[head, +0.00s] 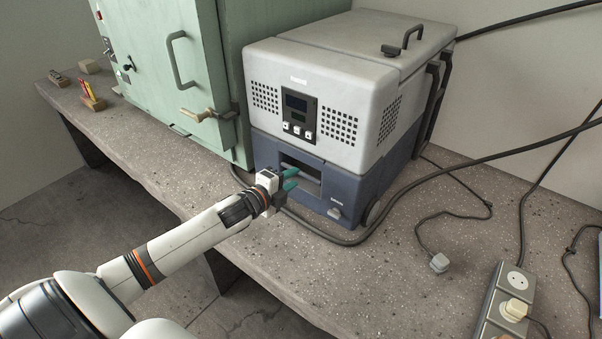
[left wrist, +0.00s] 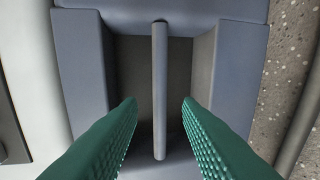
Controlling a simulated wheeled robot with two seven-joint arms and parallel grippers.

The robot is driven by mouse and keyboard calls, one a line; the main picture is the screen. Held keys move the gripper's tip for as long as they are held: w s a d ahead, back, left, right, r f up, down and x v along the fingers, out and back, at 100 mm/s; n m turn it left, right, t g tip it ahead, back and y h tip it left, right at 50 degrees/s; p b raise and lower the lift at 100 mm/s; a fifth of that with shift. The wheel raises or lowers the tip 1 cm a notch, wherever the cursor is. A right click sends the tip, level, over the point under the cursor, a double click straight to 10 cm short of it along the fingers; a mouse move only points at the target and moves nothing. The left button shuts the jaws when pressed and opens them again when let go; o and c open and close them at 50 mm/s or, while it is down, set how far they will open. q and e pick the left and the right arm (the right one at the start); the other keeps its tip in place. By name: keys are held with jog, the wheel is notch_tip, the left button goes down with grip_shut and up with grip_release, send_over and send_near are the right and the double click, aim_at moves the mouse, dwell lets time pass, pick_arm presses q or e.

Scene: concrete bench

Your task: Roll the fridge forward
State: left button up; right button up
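The fridge (head: 308,105) is a portable box with a light grey upper half and a blue-grey base, standing on the bench against the wall. A recessed handle bar (head: 302,172) crosses a pocket low on its front. My left gripper (head: 289,180) is at that pocket, its green fingers pointing in. In the left wrist view the bar (left wrist: 159,90) runs between the two open fingers (left wrist: 159,108), with a gap on each side. A wheel (head: 372,211) shows at the fridge's lower right corner. My right gripper is not in view.
The concrete bench (head: 330,280) is clear in front of the fridge except for a thick grey cable (head: 345,241) along its base. A green cabinet (head: 165,70) stands close at left. A loose plug (head: 439,263) and a power strip (head: 506,300) lie at right.

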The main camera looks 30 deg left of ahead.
aim_at(300, 174)
pick_arm(q)
jog(key=x, duration=0.5)
grip_shut()
